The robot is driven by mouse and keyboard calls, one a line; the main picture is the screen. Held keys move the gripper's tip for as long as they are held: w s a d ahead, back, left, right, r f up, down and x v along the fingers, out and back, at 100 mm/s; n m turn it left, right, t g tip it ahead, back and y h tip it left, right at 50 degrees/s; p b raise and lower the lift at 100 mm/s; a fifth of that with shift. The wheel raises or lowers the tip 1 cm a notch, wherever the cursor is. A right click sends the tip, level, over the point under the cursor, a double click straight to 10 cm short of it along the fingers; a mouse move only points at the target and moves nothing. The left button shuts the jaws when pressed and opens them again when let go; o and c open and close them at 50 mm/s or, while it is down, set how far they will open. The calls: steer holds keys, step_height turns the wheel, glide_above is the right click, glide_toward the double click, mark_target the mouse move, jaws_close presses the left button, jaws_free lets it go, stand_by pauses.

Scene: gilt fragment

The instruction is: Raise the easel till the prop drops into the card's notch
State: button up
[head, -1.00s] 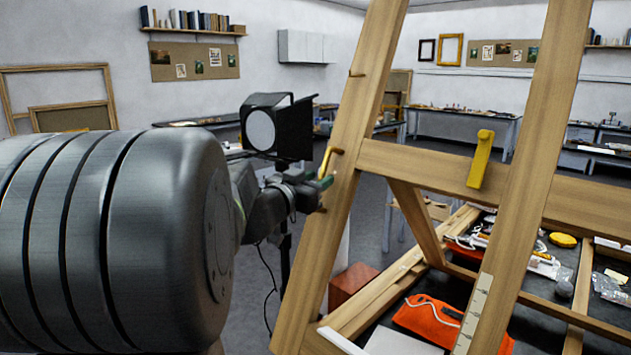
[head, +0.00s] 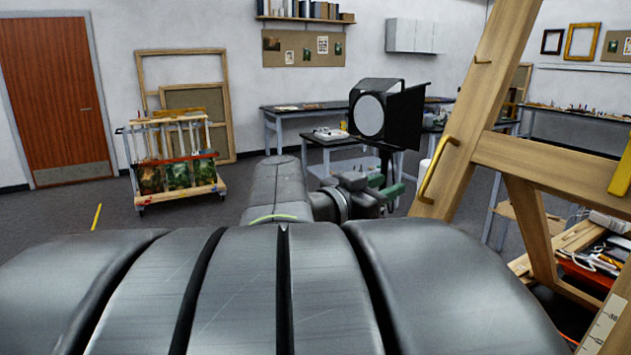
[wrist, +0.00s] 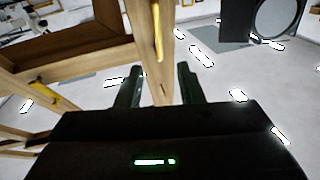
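The wooden easel (head: 490,95) leans at the right of the head view, with a yellow handle (head: 438,168) on its left post. The handle also shows at the top of the wrist view (wrist: 157,32). My gripper (head: 388,188) is left of this post in the head view, apart from the handle. In the wrist view its two dark fingers (wrist: 160,78) are spread and empty, with the post beyond the gap. A pale strip with marks (head: 604,325) is at lower right; I cannot tell whether it is the card. The prop and notch cannot be made out.
A black studio lamp (head: 385,112) stands just behind my gripper. A wheeled rack of canvases (head: 178,165) is at left. A workbench with tools (head: 600,245) lies behind the easel. Open grey floor (head: 60,225) is at left.

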mark_target(430, 172)
steer(key=shift+s+a, duration=0.15)
stand_by(0.3)
steer(key=p+x, duration=0.1)
steer(key=x, duration=1.3)
steer(key=b+v, duration=0.1)
steer(key=v, duration=1.3)
steer(key=x, duration=1.6)
steer(key=shift+s+f+p, duration=0.2)
steer(key=shift+f+p, duration=0.15)
steer(key=v, duration=1.3)
steer(key=shift+s+a+r+b, duration=0.2)
steer(key=shift+a+r+b, duration=0.15)
steer(key=shift+b, duration=0.05)
